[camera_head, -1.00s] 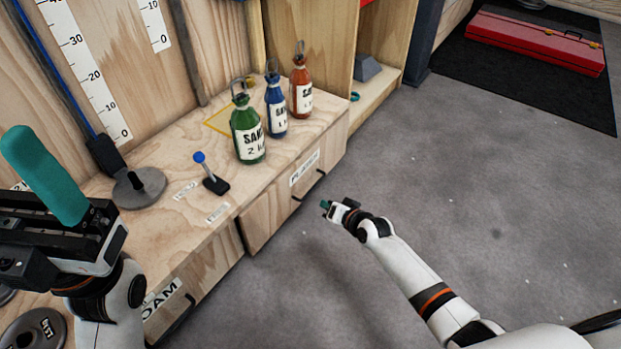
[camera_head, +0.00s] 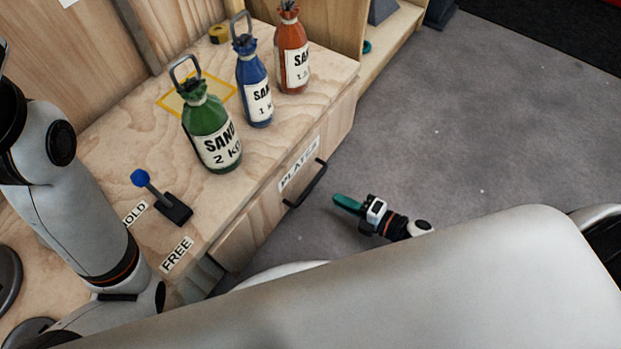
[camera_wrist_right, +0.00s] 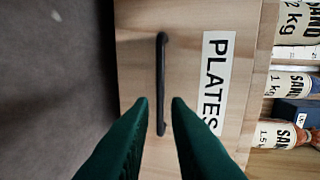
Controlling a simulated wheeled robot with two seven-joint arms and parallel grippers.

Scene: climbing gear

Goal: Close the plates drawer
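The plates drawer (camera_head: 241,232) is in the bench front, with a white PLATES label and a black bar handle (camera_head: 306,184). I cannot tell how far out it stands. My right gripper (camera_head: 347,203) is in front of the drawer, to the right of the handle and apart from it. In the right wrist view its two teal fingers (camera_wrist_right: 160,108) are spread, with nothing between them. The handle (camera_wrist_right: 161,70) and drawer front (camera_wrist_right: 136,70) lie ahead of them. My left forearm shows at the left; its gripper is out of frame.
Green (camera_head: 210,130), blue (camera_head: 254,85) and red (camera_head: 292,55) sand bags stand on the bench top. A blue-knobbed lever (camera_head: 160,195) stands between HOLD and FREE labels. The grey floor (camera_head: 470,130) right of the bench is clear.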

